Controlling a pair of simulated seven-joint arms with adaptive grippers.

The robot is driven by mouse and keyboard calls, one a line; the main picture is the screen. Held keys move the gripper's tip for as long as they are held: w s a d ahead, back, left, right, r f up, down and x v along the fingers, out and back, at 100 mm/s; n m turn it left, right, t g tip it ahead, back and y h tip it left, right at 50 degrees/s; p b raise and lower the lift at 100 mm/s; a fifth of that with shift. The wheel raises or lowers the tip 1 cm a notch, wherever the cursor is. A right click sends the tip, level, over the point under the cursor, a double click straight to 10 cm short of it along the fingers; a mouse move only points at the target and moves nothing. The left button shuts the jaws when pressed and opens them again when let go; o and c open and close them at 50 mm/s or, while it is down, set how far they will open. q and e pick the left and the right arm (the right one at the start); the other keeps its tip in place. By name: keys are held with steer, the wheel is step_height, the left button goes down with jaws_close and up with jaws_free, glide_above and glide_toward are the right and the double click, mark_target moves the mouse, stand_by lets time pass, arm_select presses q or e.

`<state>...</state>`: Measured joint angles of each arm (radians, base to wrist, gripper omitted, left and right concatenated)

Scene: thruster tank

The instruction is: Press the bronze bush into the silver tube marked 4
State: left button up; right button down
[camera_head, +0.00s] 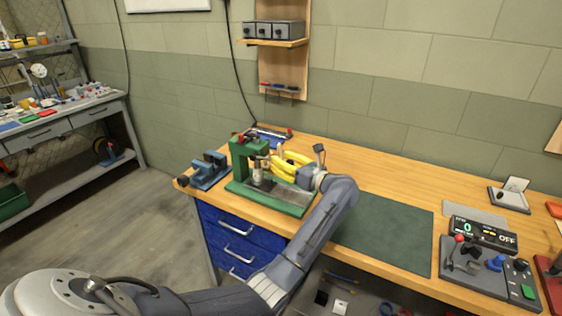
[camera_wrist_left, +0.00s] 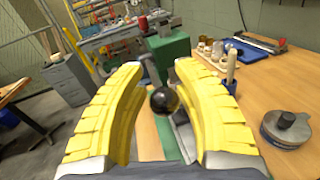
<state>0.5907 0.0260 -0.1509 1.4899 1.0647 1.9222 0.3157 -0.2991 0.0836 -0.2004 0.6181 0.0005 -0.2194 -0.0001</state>
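A green arbor press (camera_head: 240,155) stands on the bench, its base plate running to the front edge. A silver cylindrical part (camera_head: 258,174) shows under the press head, too small to tell whether it is the ram or a tube. My left gripper (camera_head: 284,163) is beside the press with its yellow fingers apart. In the left wrist view the open gripper (camera_wrist_left: 160,75) has a lever's black ball knob (camera_wrist_left: 164,101) between its fingers, with gaps visible on both sides. I cannot make out the bronze bush or the tube marked 4. My right gripper is not in view.
A blue vise (camera_head: 208,170) stands left of the press. Wooden pegs (camera_wrist_left: 231,66) and a blue tray (camera_wrist_left: 250,48) are behind it. A grey puck-shaped thing (camera_wrist_left: 285,130) sits at right. A dark green mat (camera_head: 390,235) is bare. A control panel (camera_head: 480,265) stands farther right.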

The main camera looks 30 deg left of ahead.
arm_select(q)
steer(key=s+d, duration=0.1)
steer(key=d, duration=1)
steer(key=shift+s+d, duration=0.25)
steer(key=shift+s, duration=0.15)
steer(key=shift+o, duration=0.3)
